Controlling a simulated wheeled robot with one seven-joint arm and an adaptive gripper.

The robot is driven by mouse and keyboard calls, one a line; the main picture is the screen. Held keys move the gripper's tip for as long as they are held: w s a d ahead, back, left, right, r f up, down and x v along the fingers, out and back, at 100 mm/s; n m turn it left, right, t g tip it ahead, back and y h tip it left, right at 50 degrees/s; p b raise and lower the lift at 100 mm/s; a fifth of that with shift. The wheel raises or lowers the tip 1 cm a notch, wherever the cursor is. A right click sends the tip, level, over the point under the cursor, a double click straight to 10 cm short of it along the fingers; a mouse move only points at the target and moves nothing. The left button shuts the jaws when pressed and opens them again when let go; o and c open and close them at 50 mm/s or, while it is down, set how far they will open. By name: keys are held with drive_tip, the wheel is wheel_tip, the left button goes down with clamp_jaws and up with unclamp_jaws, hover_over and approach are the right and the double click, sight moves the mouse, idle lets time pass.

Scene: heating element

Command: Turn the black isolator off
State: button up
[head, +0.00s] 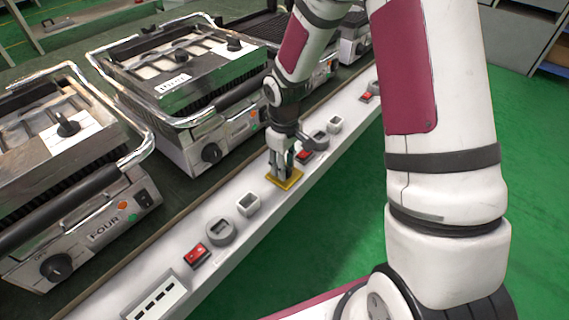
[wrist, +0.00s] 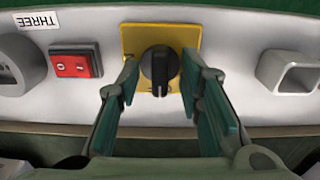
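The black isolator (wrist: 159,70) is a round black knob on a yellow square plate (wrist: 159,32), seen in the middle of the wrist view. Its raised grip bar points up and down in that view. My gripper (wrist: 159,88) is open, with one finger on each side of the knob and a visible gap to it on both sides. In the head view my gripper (head: 282,172) is over the yellow plate (head: 286,181) on the white panel, and it hides the knob there.
In the wrist view a red rocker switch (wrist: 75,64), a "THREE" label (wrist: 39,21) and a grey round socket (wrist: 22,65) are left; a white square socket (wrist: 290,72) is right. Contact grills (head: 185,85) line the bench behind the white panel (head: 262,215). Green floor is clear in front.

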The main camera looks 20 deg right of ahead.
wheel_tip(320, 180, up, 8)
drive_tip(key=shift+f, duration=0.25)
idle(0.7)
drive_tip(key=s+d+r+m+h, duration=0.15)
drive_tip(key=s+r+m, duration=0.25)
drive_tip(key=s+r, duration=1.6)
drive_tip(key=s+m+y, duration=0.2)
drive_tip(key=s, duration=1.1)
wheel_tip(320, 180, up, 23)
drive_tip(key=a+t+p, duration=0.1)
drive_tip(key=t+p, duration=0.3)
drive_tip(key=p, duration=1.7)
drive_tip(key=shift+w+f, duration=0.15)
drive_tip(key=shift+h, duration=0.25)
